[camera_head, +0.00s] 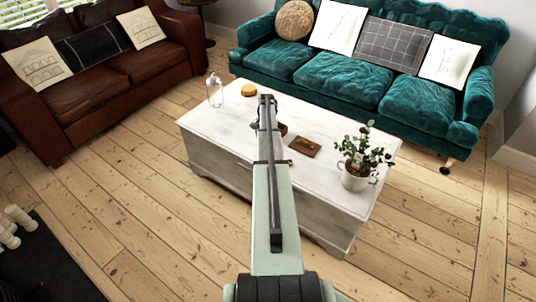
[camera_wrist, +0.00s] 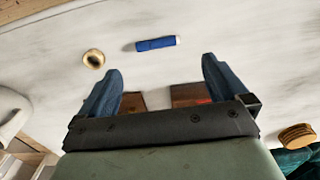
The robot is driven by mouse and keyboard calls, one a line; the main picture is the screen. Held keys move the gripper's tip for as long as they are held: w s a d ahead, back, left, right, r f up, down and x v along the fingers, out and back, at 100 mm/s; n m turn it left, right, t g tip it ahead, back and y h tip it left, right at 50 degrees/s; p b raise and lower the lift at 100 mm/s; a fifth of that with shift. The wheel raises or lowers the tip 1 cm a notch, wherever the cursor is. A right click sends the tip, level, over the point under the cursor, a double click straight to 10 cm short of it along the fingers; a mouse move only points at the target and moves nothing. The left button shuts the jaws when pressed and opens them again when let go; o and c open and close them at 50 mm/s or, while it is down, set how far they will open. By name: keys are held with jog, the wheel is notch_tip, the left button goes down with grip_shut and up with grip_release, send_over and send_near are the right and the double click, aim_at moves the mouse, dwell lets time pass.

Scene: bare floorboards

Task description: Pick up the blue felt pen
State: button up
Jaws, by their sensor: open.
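The blue felt pen (camera_wrist: 156,44) lies on the pale top of the white chest table (camera_head: 225,110). In the wrist view it is a short blue cylinder, nearly level, just beyond my fingertips and between their lines. My gripper (camera_wrist: 162,70) is open, its two blue fingers spread, with nothing held between them. The pen is apart from both fingers. In the head view my gripper (camera_head: 267,100) hangs over the middle of the table, and I cannot make out the pen there; my arm covers part of the tabletop.
A small gold ring-shaped item (camera_wrist: 94,58) lies left of the pen. Brown flat items (camera_head: 304,147) lie beside my arm. A potted plant (camera_head: 355,178), a glass bottle (camera_head: 214,92) and a round tan stack (camera_head: 249,90) stand on the table. A teal sofa (camera_head: 330,75) is behind.

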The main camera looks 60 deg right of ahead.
notch_tip(320, 180, down, 5)
jog(key=shift+r, duration=0.15)
jog(key=shift+s+d+f, duration=0.1)
jog(key=shift+d+f, duration=0.1)
jog(key=shift+f, duration=1.15)
jog(key=shift+s+d+f, duration=0.1)
jog(key=shift+d+f, duration=0.1)
jog(key=shift+f, duration=1.1)
jog(key=shift+c, duration=0.3)
jog(key=c, duration=0.8)
